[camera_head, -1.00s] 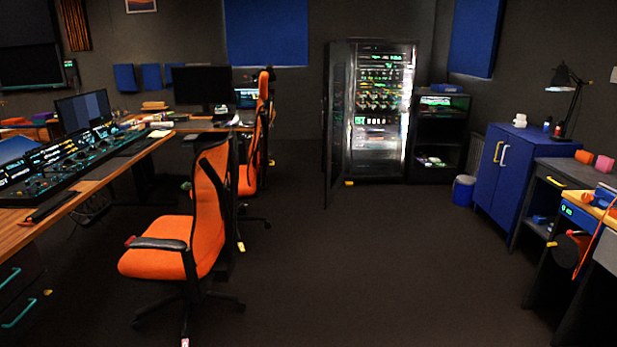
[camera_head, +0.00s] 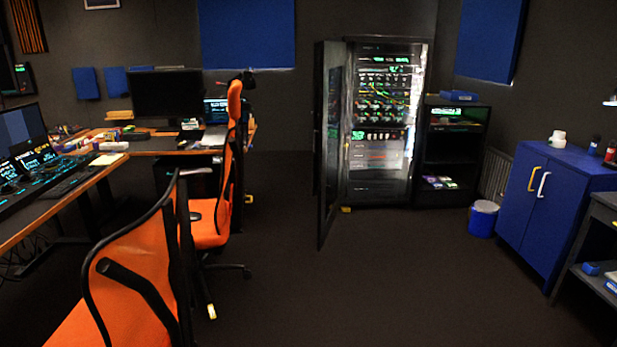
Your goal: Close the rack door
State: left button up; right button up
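The equipment rack (camera_head: 383,120) stands against the far wall, right of the middle, with lit devices and cables inside. Its dark, glazed rack door (camera_head: 332,150) is hinged on the left side and stands wide open, swung out toward me. A small yellow piece (camera_head: 346,209) is on the floor at the rack's lower left. Neither of my grippers shows in the head view, and the rack is still some distance ahead of me.
Orange chairs (camera_head: 137,265) and (camera_head: 207,220) stand beside the desks at left. A low black shelf unit (camera_head: 448,155), a blue-and-white bin (camera_head: 483,218) and a blue cabinet (camera_head: 552,205) stand at right. The dark floor (camera_head: 380,290) between is clear.

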aim_at(333, 54)
jog(key=i+z, duration=0.3)
jog(key=i, duration=1.7)
jog(key=i+j+u, duration=0.2)
jog(key=i+u, duration=0.3)
jog(key=i, duration=0.15)
jog(key=i+u, duration=0.5)
jog(key=i+l+u, duration=0.5)
jog(key=i, duration=0.2)
jog(key=i+j, duration=0.05)
jog(key=j, duration=0.05)
